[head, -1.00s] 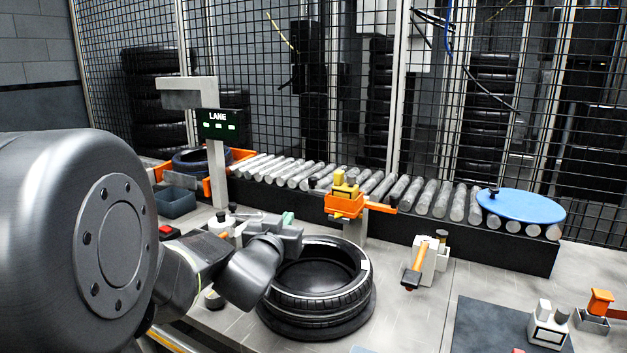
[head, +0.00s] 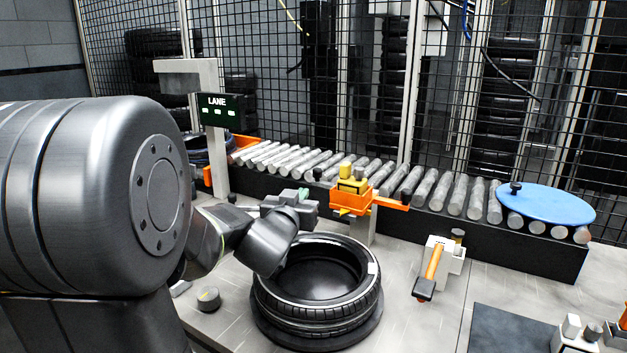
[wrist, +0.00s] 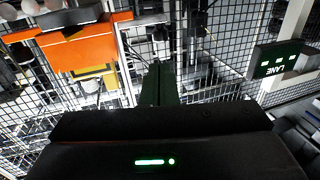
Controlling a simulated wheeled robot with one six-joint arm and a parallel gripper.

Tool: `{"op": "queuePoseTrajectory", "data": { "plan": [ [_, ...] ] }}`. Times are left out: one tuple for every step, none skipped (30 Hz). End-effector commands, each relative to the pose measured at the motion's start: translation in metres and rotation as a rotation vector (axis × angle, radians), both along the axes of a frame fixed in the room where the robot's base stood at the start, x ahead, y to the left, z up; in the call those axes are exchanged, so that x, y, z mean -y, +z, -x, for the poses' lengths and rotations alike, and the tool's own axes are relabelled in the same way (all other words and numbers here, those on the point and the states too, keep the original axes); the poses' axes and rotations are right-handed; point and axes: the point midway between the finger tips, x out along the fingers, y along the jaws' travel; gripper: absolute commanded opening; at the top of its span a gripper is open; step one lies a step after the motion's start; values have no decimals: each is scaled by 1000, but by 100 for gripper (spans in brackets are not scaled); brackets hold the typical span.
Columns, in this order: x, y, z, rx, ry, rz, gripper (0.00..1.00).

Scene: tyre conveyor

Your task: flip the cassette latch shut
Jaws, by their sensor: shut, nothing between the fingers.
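The orange cassette (head: 350,203) with a yellow block (head: 353,180) on top stands on a grey post beside the roller conveyor. In the wrist view my gripper (wrist: 158,70) shows as dark green fingers, shut and empty. There the cassette's orange body (wrist: 82,50) is at upper left, beside the fingers. The latch's exact position is unclear.
A tyre (head: 318,287) lies on a black round base below my gripper. An orange-handled tool (head: 432,268) stands in a white holder to the right. The conveyor (head: 430,190) runs behind, with a blue disc (head: 545,203) at its right. A LANE display (head: 218,111) stands left.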

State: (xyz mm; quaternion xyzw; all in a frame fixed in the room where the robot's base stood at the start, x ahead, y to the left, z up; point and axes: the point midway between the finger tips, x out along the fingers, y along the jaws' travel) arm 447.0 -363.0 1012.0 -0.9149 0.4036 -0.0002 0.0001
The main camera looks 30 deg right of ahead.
Motion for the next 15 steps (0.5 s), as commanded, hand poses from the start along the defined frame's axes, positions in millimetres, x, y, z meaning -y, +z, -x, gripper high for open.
{"op": "queuePoseTrajectory", "data": {
  "plan": [
    [9, -2, -7, -1, -1, 0, 0],
    [13, -2, -12, -1, -1, -1, 0],
    [19, -2, -17, -2, -1, -1, 0],
    [24, -2, -22, -1, -1, 0, 0],
    [29, -1, -26, -1, -1, 0, 0],
    [35, -2, -31, -1, -2, 0, 0],
    [39, -1, -35, -1, -1, 0, 0],
    [44, -2, -40, -2, -1, -1, 0],
    [49, -1, -45, -1, -1, -1, 0],
    [53, -1, -48, -1, -1, -1, 0],
    [57, -1, -52, 0, -1, 0, 0],
    [62, -1, -56, 0, -1, 0, 0],
    [65, -1, -59, -1, -1, -1, 0],
    [68, -1, -62, -1, 0, -1, 0],
    [71, 0, -65, 0, 0, 0, 0]
  ]
}}
